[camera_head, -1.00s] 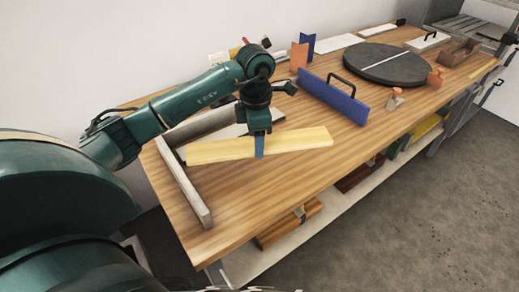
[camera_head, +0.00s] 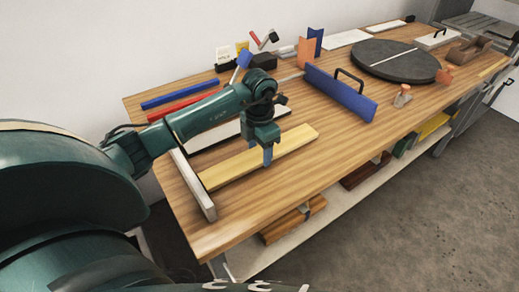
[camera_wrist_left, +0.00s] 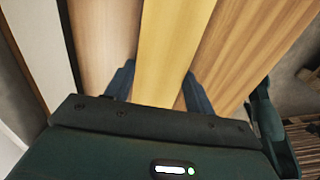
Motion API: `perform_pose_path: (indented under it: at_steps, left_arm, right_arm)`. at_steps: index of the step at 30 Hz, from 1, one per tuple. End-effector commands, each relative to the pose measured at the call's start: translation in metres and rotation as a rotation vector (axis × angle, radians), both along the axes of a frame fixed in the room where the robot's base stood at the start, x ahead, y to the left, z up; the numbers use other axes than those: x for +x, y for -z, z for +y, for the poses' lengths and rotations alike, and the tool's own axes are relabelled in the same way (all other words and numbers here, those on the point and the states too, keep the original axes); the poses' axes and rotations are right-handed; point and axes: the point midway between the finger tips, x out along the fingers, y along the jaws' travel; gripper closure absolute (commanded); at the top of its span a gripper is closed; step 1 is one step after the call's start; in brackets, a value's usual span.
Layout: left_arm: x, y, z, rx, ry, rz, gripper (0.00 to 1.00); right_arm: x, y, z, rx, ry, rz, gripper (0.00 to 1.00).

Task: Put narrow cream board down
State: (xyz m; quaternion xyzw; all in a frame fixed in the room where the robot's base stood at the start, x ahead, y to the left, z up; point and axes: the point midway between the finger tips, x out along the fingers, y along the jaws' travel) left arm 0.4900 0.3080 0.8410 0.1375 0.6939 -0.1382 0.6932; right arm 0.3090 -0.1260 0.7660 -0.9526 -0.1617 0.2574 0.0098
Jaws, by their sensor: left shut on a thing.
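The narrow cream board (camera_head: 295,139) lies flat at the surface of the wooden workbench (camera_head: 290,172), or very close to it; I cannot tell if it touches all along. Its left end is near the pale upright strip (camera_head: 193,186) at the bench's left end. My left gripper (camera_head: 267,159) points down and is shut on the board around its middle. In the left wrist view, the board (camera_wrist_left: 168,45) runs between the two blue fingers (camera_wrist_left: 160,85). My right gripper is not in view.
A white board (camera_head: 228,128) lies behind, partly hidden by my arm. Blue (camera_head: 175,97) and red (camera_head: 182,108) strips lie further back. A blue fence with a handle (camera_head: 338,95) and a dark round turntable (camera_head: 385,65) stand to the right. Bench in front is clear.

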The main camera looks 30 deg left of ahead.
Motion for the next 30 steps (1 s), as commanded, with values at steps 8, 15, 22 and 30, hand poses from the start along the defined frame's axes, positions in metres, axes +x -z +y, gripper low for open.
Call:
perform_pose_path:
  at_steps: [8,15,22,30]
  left_arm:
    - [0.0006,0.0049,0.0002,0.0,0.0,-0.003,0.75]
    - [0.0002,0.0078,0.0002,0.001,0.0,-0.001,0.36]
    - [0.0002,0.0077,0.0002,0.001,0.0,-0.001,0.24]
    - [0.0009,-0.0005,0.0003,0.0,0.001,-0.004,0.24]
  right_arm:
    - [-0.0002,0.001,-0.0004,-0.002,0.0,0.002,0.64]
    - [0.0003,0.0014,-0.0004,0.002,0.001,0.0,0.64]
    - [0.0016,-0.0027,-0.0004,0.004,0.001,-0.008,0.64]
    - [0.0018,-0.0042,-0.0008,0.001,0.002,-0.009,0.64]
